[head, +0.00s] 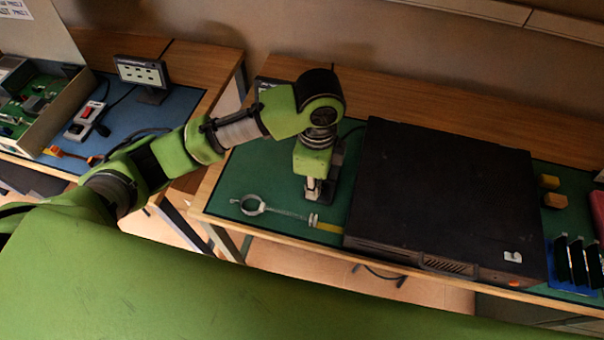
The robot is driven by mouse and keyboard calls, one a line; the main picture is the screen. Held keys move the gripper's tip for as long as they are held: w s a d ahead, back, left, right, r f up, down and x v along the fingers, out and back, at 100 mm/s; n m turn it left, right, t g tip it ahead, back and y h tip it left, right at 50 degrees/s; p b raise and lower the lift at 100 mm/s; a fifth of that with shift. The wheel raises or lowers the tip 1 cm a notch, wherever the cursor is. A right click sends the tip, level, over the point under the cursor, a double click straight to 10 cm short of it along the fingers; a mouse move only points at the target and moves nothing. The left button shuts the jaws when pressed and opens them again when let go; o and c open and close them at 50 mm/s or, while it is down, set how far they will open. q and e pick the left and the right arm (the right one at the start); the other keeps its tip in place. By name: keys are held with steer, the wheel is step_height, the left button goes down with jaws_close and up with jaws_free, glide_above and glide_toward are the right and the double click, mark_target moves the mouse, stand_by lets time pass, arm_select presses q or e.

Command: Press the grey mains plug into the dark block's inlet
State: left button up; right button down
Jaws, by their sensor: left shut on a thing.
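My left gripper (315,189) points down at the left part of the green mat, left of a big black computer case. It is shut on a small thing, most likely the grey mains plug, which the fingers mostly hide. A small dark block (332,181) stands right beside and behind the fingers, partly covered by them. Its inlet cannot be made out, and I cannot tell whether the plug touches it. My right gripper is not in view.
The computer case (445,200) fills the bench's middle. A strap with a ring (251,205) and a yellow piece (327,227) lie near the front edge. Yellow blocks (549,181) and a blue rack (575,265) stand right. Another bench with a small screen (141,72) is left.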

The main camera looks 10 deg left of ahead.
arm_select(q)
steer(key=shift+s+d+r, duration=0.2)
steer(key=shift+d+r, duration=0.05)
steer(key=shift+d, duration=0.1)
steer(key=w+f+p, duration=0.1)
steer(key=w+p, duration=0.1)
steer(key=w+f+p, duration=0.3)
steer(key=w+p, duration=0.2)
steer(key=shift+f, duration=0.2)
steer(key=shift+w+f, duration=0.1)
steer(key=shift+f, duration=0.2)
step_height(320, 180, down, 2)
steer(key=b, duration=0.2)
steer(key=shift+f+b, duration=0.25)
steer(key=shift+b, duration=0.1)
steer(key=shift+r, duration=0.1)
steer(key=shift+f, duration=0.5)
